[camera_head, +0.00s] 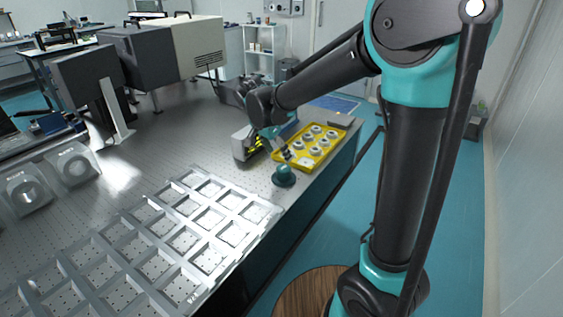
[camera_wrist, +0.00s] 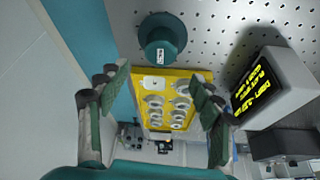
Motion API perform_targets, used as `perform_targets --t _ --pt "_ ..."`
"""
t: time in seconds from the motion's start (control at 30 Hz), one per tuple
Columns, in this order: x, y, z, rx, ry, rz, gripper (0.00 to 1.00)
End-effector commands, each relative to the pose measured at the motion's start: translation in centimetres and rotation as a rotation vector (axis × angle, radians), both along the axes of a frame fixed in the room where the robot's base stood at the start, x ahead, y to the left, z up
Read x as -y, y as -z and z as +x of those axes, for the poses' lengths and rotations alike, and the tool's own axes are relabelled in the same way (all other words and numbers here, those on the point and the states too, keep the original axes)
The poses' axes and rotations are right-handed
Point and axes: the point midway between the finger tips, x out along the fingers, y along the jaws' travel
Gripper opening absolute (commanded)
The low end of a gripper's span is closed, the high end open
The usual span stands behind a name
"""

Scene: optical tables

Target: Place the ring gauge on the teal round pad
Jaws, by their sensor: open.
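Several silver ring-shaped pieces sit in a yellow tray (camera_head: 285,158) near the table's right edge. I cannot tell which of them is the ring gauge (camera_head: 315,139). In the wrist view the rings (camera_wrist: 154,102) stand in two rows in the tray (camera_wrist: 160,74), beside a white label. The teal round pad (camera_head: 284,179) is on the perforated tabletop in front of the tray. In the wrist view the pad (camera_wrist: 150,30) is at the top, with a small white label and nothing seen on it. My gripper (camera_wrist: 159,84) is open and empty, its fingers framing the tray; its tips are unclear in the head view.
A grey display box (camera_head: 242,144) with yellow text stands left of the tray and shows in the wrist view (camera_wrist: 275,90). A large grey grid rack (camera_head: 140,228) covers the table's front. Bare tabletop (camera_head: 150,150) lies behind the rack.

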Motion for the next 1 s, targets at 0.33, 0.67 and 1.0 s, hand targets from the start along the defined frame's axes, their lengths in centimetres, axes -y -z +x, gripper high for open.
perform_targets --t 0.33,0.67,1.0 --pt "-0.9 -2.9 -0.8 0.0 -0.001 0.0 0.66" --pt "7.8 0.5 -4.4 -0.07 -0.191 0.031 0.66" --pt "19.0 8.2 -15.6 -0.057 -0.629 0.049 0.66"
